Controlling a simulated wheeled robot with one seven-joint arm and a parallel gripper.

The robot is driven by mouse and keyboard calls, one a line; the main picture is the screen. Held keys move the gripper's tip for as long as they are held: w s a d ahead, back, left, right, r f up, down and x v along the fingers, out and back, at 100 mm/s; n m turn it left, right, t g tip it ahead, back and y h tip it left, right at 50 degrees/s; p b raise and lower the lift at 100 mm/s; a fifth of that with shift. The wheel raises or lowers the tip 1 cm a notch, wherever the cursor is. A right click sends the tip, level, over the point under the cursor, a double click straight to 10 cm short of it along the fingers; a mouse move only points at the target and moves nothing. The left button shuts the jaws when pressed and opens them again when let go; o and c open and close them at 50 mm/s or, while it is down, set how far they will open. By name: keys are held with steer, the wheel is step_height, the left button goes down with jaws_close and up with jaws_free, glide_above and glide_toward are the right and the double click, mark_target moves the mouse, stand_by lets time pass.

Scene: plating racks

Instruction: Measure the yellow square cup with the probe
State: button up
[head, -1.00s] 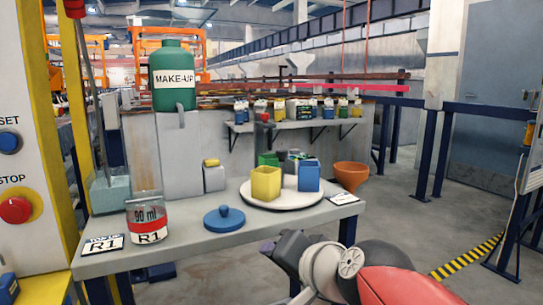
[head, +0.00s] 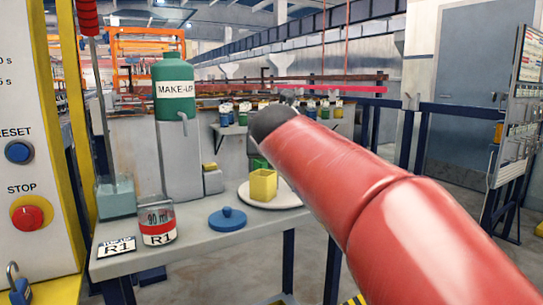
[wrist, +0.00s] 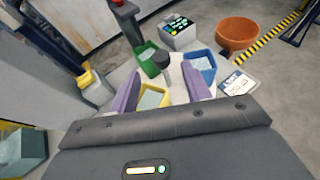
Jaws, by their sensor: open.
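The yellow square cup (head: 263,186) stands upright on a round white plate (head: 283,201) on the grey bench. It also shows in the wrist view (wrist: 151,99), partly hidden by my gripper. My gripper (wrist: 163,86) is open, its two purple fingers apart above the plate, with the cup showing between them. A dark upright rod with a grey top (wrist: 163,66) stands just beyond the fingers; I cannot tell if it is the probe. A white box with a lit display (wrist: 179,31) stands behind.
A green cup (wrist: 149,60) and a blue cup (wrist: 203,68) stand close around. An orange funnel (wrist: 237,33) and a label card (wrist: 238,82) are to the right.

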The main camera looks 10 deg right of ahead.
steer(key=x, duration=0.7)
steer(key=shift+w+d, duration=0.1)
steer(key=shift+w, duration=0.1)
jaws_close()
